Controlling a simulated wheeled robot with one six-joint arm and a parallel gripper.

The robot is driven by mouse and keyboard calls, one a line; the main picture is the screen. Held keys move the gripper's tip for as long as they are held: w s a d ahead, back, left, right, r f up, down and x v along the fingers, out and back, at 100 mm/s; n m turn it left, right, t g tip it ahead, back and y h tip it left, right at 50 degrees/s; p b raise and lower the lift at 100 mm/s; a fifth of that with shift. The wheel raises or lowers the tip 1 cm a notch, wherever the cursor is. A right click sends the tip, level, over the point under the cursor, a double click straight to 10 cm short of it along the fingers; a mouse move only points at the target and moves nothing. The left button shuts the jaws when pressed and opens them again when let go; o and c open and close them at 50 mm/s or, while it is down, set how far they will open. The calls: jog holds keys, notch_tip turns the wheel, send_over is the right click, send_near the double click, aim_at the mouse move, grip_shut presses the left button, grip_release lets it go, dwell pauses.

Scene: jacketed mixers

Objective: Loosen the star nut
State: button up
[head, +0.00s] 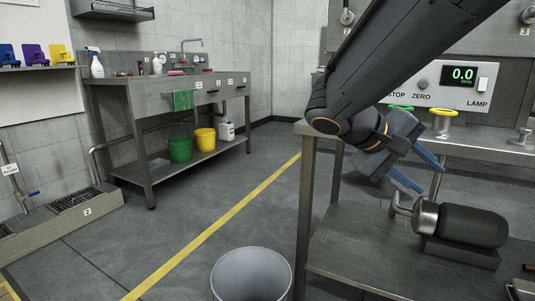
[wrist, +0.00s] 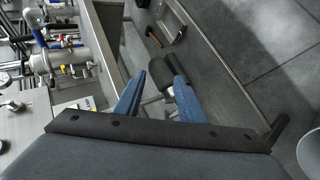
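My gripper (head: 431,179) is open, its two blue fingers apart with nothing held between them. In the head view it hangs at the edge of the steel bench (head: 330,127), above the lower shelf. The fingers also show in the wrist view (wrist: 158,84). I cannot make out a star nut for certain. A small metal knob-like fitting (head: 525,136) stands on the bench at the far right, too small to identify. A green handwheel (head: 400,107) and a yellow handwheel (head: 443,113) stand on the bench behind the gripper.
A black cylindrical unit with a metal end (head: 472,226) lies on the lower shelf (head: 350,250), below the gripper. A display panel (head: 455,82) reads 0.0. A grey bin (head: 251,276) stands on the floor at front.

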jog(key=s+a+f+n+g+y, duration=0.15)
jog(key=s+a+f+y, duration=0.35)
jog(key=a, duration=0.7)
jog(key=s+a+f+n+y, duration=0.4)
jog(key=s+a, duration=0.3)
jog(key=a, duration=0.5)
jog(key=s+a+f+n+y, duration=0.1)
jog(key=s+a+f+y, duration=0.4)
jog(key=a, duration=0.7)
jog(key=d+r+m+h+p, duration=0.3)
jog(key=d+r+m+p, duration=0.3)
jog(key=d+r+p, duration=1.5)
notch_tip(320, 180, up, 4)
jog(key=p, duration=1.3)
jog(key=shift+s+d, duration=0.2)
jog(key=shift+s, duration=0.05)
jog(key=shift+d+f+m, duration=0.15)
jog(key=shift+m, duration=0.1)
